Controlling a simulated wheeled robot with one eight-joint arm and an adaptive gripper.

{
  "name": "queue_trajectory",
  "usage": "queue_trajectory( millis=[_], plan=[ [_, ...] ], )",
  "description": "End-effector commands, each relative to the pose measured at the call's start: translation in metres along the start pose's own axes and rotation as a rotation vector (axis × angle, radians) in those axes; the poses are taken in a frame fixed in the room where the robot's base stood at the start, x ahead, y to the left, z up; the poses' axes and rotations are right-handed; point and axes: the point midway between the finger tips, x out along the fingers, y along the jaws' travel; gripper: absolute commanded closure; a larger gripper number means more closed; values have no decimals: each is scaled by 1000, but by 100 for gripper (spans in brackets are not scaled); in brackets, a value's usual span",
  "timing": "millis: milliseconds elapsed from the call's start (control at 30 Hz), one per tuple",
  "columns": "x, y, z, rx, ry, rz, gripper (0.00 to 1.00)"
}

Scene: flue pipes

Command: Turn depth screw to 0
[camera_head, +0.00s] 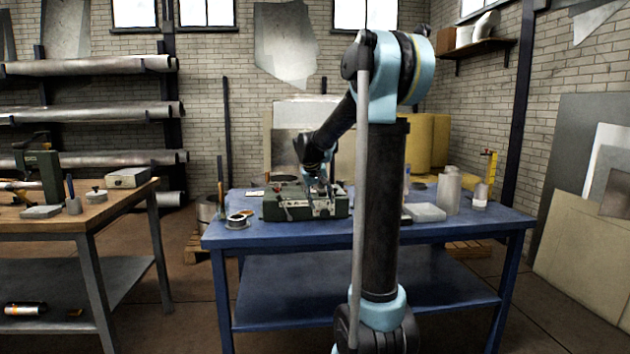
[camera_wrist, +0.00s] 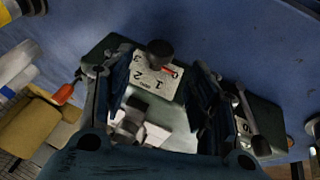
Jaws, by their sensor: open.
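The green machine (camera_head: 290,205) stands on the blue bench, and its body also shows in the wrist view (camera_wrist: 98,50). On it is a pale dial plate (camera_wrist: 150,86) marked 0 to 3. A dark round knob (camera_wrist: 160,49), which looks like the depth screw, stands at the plate's upper edge. A red pointer (camera_wrist: 167,71) beside it points close to the 0. My gripper (camera_wrist: 160,68) is open above the plate, one finger on each side. The knob lies between and just beyond the fingertips; I cannot tell whether they touch it. In the head view my gripper (camera_head: 318,182) is small and partly hidden.
A red-ended handle (camera_wrist: 64,94) sticks out left of the machine and a grey lever (camera_wrist: 247,118) lies at its right. On the blue bench (camera_head: 440,228) are a wire spool (camera_head: 238,220), a grey block (camera_head: 424,212) and grey cylinders (camera_head: 449,192). The bench's front edge is mostly clear.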

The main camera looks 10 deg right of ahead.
Motion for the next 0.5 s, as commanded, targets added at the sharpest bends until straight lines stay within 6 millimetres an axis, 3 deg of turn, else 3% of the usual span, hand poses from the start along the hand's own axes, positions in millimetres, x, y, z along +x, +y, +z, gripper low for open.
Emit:
queue_trajectory(
  millis=[500],
  plan=[
    [-81, 0, 0, 0, -1, 0, 47]
  ],
)
